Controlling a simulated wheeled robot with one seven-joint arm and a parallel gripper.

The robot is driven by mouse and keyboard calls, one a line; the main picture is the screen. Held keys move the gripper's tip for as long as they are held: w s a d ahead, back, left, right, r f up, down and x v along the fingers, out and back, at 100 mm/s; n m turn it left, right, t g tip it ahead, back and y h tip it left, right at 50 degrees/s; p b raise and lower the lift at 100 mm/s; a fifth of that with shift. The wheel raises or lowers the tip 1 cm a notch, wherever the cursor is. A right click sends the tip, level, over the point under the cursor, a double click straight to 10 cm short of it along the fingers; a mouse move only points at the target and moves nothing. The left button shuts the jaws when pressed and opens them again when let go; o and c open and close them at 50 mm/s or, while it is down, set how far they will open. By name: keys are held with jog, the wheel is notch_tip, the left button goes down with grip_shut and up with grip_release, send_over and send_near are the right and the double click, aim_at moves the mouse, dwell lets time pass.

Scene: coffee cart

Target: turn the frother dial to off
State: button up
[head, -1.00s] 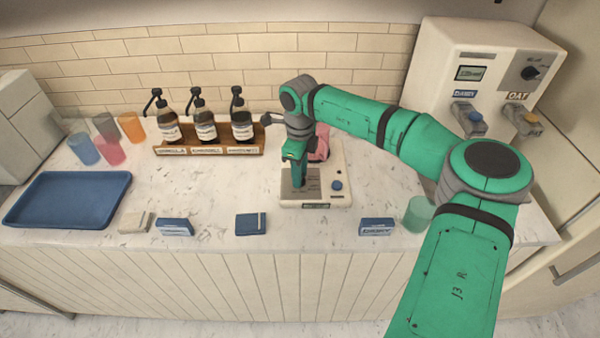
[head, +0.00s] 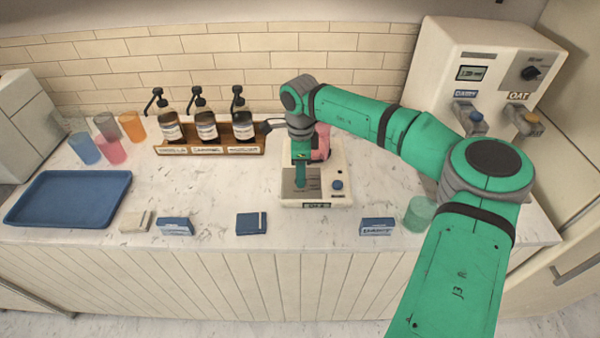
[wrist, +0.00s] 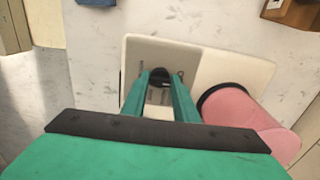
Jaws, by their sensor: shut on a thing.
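The frother is a low white unit whose base (head: 326,197) stands on the counter below my forearm, with a dark grey panel and a blue button on top. Its small black dial (wrist: 158,80) shows between my fingertips in the wrist view; my fingers hide it in the head view. My gripper (wrist: 160,86) points down and is shut on the dial. It also shows in the head view (head: 301,178). A pink pitcher (wrist: 245,118) stands on the frother beside my fingers. I cannot read the dial's setting.
A rack of pump bottles (head: 208,147) stands behind and left. A green cup (head: 419,213) and a small blue box (head: 377,226) are at the front right. A white milk dispenser (head: 440,70) stands at the right.

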jog(key=o, duration=1.1)
jog(key=shift+d, duration=0.1)
jog(key=shift+c, duration=0.2)
notch_tip(320, 180, up, 11)
jog(key=shift+f, duration=0.15)
